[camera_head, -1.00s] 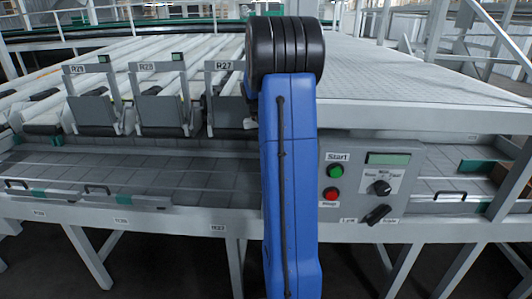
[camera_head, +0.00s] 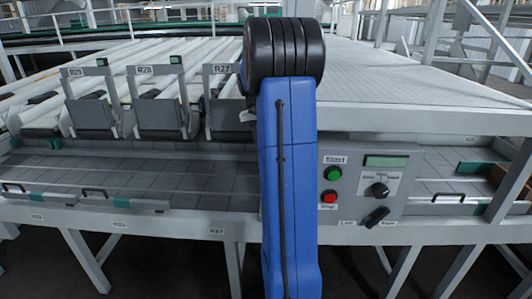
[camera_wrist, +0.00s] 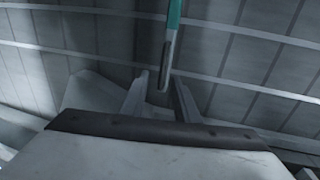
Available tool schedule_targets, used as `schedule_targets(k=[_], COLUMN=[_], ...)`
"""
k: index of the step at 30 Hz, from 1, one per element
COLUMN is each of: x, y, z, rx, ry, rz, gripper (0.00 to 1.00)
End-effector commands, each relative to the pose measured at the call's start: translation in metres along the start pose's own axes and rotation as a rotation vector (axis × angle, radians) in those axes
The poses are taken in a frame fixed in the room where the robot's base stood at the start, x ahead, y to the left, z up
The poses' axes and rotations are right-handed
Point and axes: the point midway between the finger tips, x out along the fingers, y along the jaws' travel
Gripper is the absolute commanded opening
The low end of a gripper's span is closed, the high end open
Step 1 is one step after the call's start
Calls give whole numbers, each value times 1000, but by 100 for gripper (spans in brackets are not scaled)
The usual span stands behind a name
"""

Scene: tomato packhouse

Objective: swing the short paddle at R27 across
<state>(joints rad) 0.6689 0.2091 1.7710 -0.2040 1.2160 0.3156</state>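The R27 station shows in the head view as a grey plate under a frame (camera_head: 222,110) with an R27 label, partly hidden by my blue arm. In the wrist view a narrow bar (camera_wrist: 168,50), teal above and grey metal at its rounded end, comes down from the top edge; it looks like the short paddle. My gripper (camera_wrist: 160,98) has its two fingers apart, one on each side of the bar's lower end. I cannot tell whether either finger touches it. In the head view my gripper is mostly hidden behind the arm.
Similar frames R28 (camera_head: 160,118) and R29 (camera_head: 92,118) stand to the left. A grey control box (camera_head: 350,205) with green and red buttons is right of my arm. A tiled channel (camera_head: 130,175) runs along the front. A wide light table (camera_head: 420,105) lies at right.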

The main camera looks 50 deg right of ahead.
Motion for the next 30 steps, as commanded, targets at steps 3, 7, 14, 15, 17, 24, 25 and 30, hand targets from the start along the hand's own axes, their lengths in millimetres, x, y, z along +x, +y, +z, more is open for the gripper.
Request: schedule_targets(k=[3, 7, 14, 15, 17, 24, 25, 30], x=[-25, -51, -95, -102, -110, -130, -131, -132], y=[0, 0, 1, 1, 1, 1, 1, 1], z=[-1, -1, -1, -1, -1, -1, 0, 0], rx=[0, -1, 0, 0, 0, 1, 1, 1], ry=[4, 4, 2, 4, 2, 1, 1, 0], rz=[-1, 0, 0, 0, 1, 1, 1, 1], gripper=[28, 28, 28, 28, 28, 28, 28, 28])
